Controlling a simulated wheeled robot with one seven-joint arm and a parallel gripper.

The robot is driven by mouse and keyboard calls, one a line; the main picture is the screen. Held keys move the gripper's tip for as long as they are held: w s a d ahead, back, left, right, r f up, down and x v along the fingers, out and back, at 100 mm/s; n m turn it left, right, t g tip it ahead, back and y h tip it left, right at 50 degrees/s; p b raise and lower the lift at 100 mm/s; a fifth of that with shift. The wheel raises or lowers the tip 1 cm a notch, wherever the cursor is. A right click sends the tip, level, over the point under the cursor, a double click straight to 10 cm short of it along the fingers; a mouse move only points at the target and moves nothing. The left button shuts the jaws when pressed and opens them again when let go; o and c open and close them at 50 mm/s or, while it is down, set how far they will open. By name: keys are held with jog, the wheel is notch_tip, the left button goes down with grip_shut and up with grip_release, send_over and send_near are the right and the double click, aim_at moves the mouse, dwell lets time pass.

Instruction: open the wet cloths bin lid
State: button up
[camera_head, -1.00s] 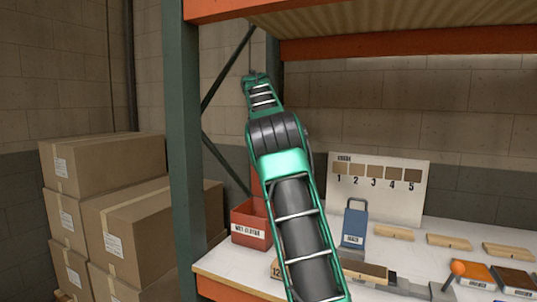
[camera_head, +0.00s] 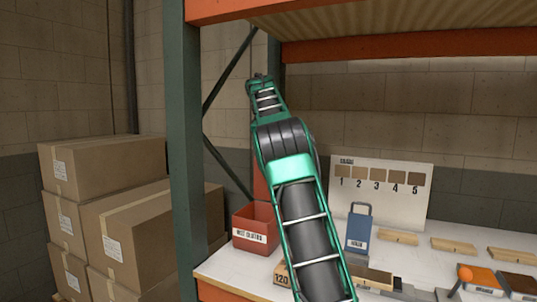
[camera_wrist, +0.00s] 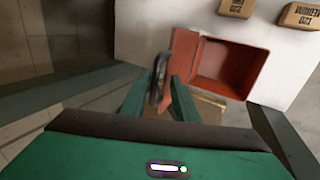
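The red wet cloths bin (camera_head: 254,228) stands at the left end of the white shelf, its label facing me. In the wrist view the bin (camera_wrist: 228,68) shows an open top and a bare inside. Its red lid (camera_wrist: 184,58) stands swung up along the bin's left side. A dark loop handle (camera_wrist: 160,76) is on the lid's outer side. My gripper (camera_wrist: 164,84) is open, with its green fingers apart on either side of the handle. I cannot tell whether they touch it.
Sanding blocks (camera_wrist: 300,16) lie on the shelf beside the bin. A blue holder (camera_head: 359,230) and a numbered shade board (camera_head: 382,190) stand further right. A green rack post (camera_head: 184,140) and stacked cardboard boxes (camera_head: 105,165) are to the left.

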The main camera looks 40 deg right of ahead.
jog(key=v, duration=0.7)
jog(key=shift+r, duration=0.3)
jog(key=shift+w, duration=0.1)
dwell(0.4)
jog(key=s+a+f+m+y, duration=0.1)
jog(key=s+a+f+m, duration=0.2)
jog(key=s+a+f, duration=0.4)
jog(key=s+a+f+m+g+y, duration=0.1)
jog(key=s+a+f+m, duration=0.3)
jog(key=s+a+f, duration=0.4)
jog(key=s+a+f+m+g+y, duration=0.1)
jog(key=s+a+f+m+y, duration=0.2)
jog(key=s+a+f, duration=0.5)
jog(key=s+f, duration=0.5)
jog(key=s, duration=0.7)
jog(key=s+f+m, duration=0.1)
jog(key=s+f, duration=0.5)
jog(key=s, duration=0.6)
jog(key=shift+a+f, duration=0.1)
jog(key=shift+a, duration=0.05)
